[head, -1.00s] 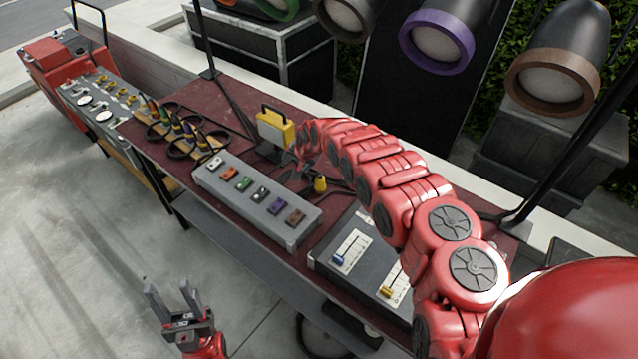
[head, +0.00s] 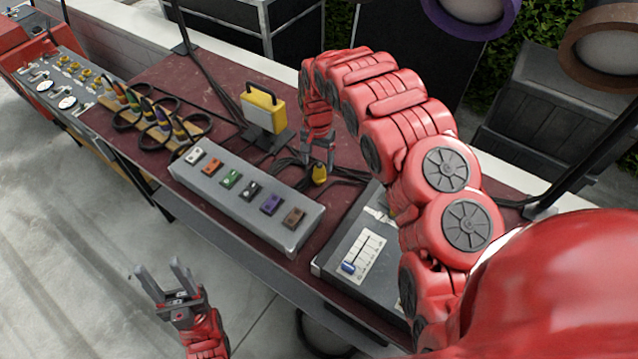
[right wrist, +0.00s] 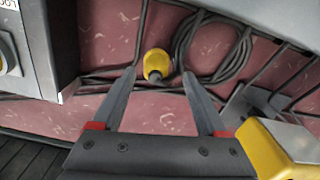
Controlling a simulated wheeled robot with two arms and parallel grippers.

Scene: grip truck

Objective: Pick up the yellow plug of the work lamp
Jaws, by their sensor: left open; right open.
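The yellow plug (head: 320,173) lies on the dark red cart top among black cable. In the right wrist view the plug (right wrist: 157,65) shows between and just beyond the fingertips, its black cord running down to the right. My right gripper (head: 319,160) points down over the plug and is open; in the wrist view its fingers (right wrist: 166,80) are spread, with nothing held. The yellow work lamp (head: 263,107) stands behind the plug to the left; part of it also shows in the wrist view (right wrist: 268,150). My left gripper (head: 168,281) is open and empty, out in front of the cart.
A grey box with several coloured switches (head: 240,196) lies left of the plug, and a grey slider box (head: 352,262) right of it. Coiled black cable (right wrist: 222,50) lies close beside the plug. Cable bundles (head: 160,122) lie further left.

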